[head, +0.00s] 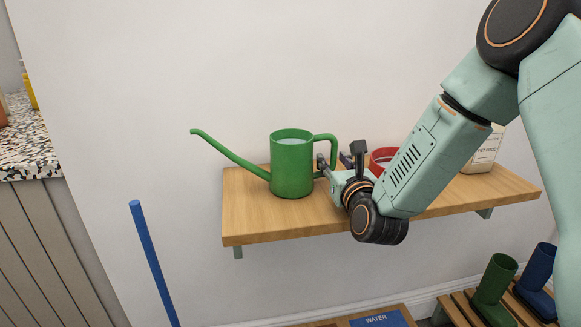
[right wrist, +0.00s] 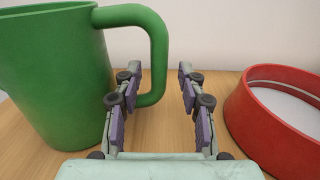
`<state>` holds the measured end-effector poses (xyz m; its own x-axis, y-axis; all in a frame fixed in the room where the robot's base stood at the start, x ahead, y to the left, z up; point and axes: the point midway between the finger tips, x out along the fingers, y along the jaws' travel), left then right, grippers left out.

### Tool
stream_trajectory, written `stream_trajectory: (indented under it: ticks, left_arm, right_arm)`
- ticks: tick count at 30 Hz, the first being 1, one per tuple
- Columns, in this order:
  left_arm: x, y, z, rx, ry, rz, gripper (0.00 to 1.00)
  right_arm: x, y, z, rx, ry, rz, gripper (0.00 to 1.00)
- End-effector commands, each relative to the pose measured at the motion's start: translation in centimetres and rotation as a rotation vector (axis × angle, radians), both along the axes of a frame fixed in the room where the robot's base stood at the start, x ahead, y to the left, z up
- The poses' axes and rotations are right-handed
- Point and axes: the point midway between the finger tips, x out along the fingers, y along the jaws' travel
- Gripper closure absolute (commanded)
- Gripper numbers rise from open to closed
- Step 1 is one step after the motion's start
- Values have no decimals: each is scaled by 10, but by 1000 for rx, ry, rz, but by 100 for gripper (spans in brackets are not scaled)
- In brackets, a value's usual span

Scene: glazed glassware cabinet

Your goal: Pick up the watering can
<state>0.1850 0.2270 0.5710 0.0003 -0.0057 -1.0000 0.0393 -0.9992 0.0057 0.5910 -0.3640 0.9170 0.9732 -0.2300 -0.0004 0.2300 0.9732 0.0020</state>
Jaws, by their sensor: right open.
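A green watering can (head: 292,165) stands upright on a wooden wall shelf (head: 262,225). Its long spout points left and its handle is on the right; it looks filled near the rim. My right gripper (head: 339,160) is open and empty, just right of the can near the handle. In the right wrist view, the can (right wrist: 50,80) is at the left and its handle loop (right wrist: 158,60) reaches toward the open fingers (right wrist: 155,85). The handle's lower end is close to the left finger; I cannot tell whether they touch. My left gripper is not in view.
A red bowl (right wrist: 275,110) with pale contents stands right of the gripper, also partly visible in the head view (head: 382,157). A pet food container (head: 484,153) is farther right, partly behind my arm. A blue pole (head: 152,260) and boots (head: 495,280) are below.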

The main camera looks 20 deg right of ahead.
Motion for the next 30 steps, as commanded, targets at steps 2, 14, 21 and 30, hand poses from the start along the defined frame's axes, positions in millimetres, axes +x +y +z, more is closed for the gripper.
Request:
stream_trajectory:
  ticks: [2,14,21,30]
  left_arm:
    - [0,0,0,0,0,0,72]
    - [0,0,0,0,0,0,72]
    - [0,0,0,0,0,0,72]
    - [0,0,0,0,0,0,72]
  right_arm:
    - [3,0,0,0,-1,0,60]
    - [4,0,0,0,0,0,78]
    - [4,0,0,0,0,0,99]
    - [4,0,0,0,0,0,100]
